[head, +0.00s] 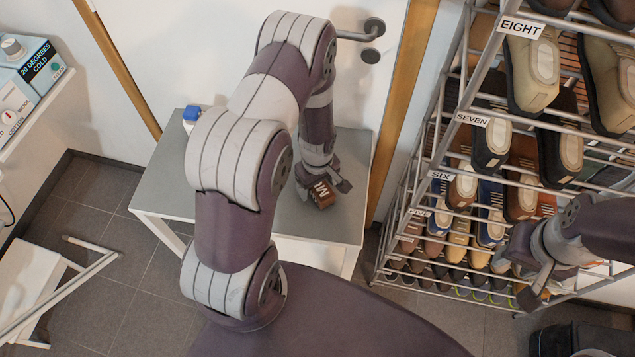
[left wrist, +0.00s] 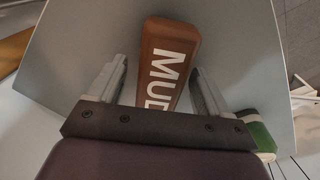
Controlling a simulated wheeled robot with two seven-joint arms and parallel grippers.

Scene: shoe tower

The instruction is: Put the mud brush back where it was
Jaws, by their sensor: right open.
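The mud brush is a brown block (head: 322,196) with white "MUD" lettering, lying on the grey-topped table (head: 165,185). It also shows in the left wrist view (left wrist: 168,65), its lettering facing up. My left gripper (head: 325,182) is low over the table at the brush. In the left wrist view its two fingers (left wrist: 160,72) are apart, one on each side of the brush, with a gap visible at the left finger. The brush's near end is hidden behind the gripper body. My right gripper (head: 532,272) is open and empty in front of the shoe rack.
A metal shoe rack (head: 463,60) with numbered tiers full of shoes stands at the right. A white container with a blue cap (head: 191,117) is at the table's back left. A green and white item (left wrist: 260,135) shows beside my left gripper. A white stool (head: 35,285) stands left.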

